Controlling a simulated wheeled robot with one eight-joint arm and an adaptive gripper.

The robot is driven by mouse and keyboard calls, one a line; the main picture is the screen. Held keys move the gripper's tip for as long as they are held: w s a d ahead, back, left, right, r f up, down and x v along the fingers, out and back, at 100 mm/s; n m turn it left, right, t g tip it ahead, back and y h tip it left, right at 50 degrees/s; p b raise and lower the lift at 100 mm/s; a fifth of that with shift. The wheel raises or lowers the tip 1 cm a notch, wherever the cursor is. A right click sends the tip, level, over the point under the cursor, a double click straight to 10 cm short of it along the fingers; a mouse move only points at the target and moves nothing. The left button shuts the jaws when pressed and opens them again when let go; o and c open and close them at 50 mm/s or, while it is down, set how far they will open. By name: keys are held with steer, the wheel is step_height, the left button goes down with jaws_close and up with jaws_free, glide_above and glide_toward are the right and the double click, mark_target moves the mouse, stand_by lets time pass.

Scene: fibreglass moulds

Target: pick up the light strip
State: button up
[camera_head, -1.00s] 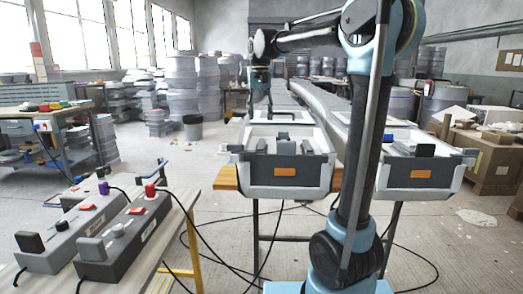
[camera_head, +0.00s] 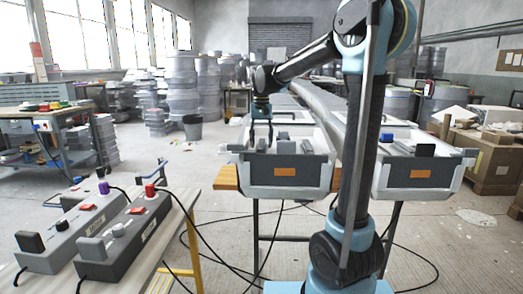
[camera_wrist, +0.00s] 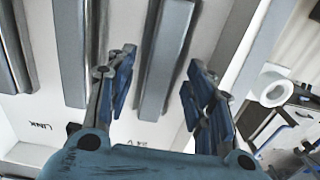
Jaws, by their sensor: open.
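My gripper (camera_head: 261,140) is open, pointing down into the left white-and-grey bin (camera_head: 285,190). In the wrist view, the open fingers of my gripper (camera_wrist: 157,70) point toward a long grey strip (camera_wrist: 168,45), which lies between them in the picture. I cannot tell which of these is the light strip, nor whether the fingers touch the middle one.
A second bin (camera_head: 415,172) stands to the right, past my arm. Control boxes with cables sit on a bench (camera_head: 160,240) at front left. A grey bucket (camera_head: 193,127) stands on the floor behind. In the wrist view, a white roll (camera_wrist: 272,90) shows at the right.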

steer(key=shift+f, duration=0.2)
jaws_close()
steer(key=shift+r, duration=0.1)
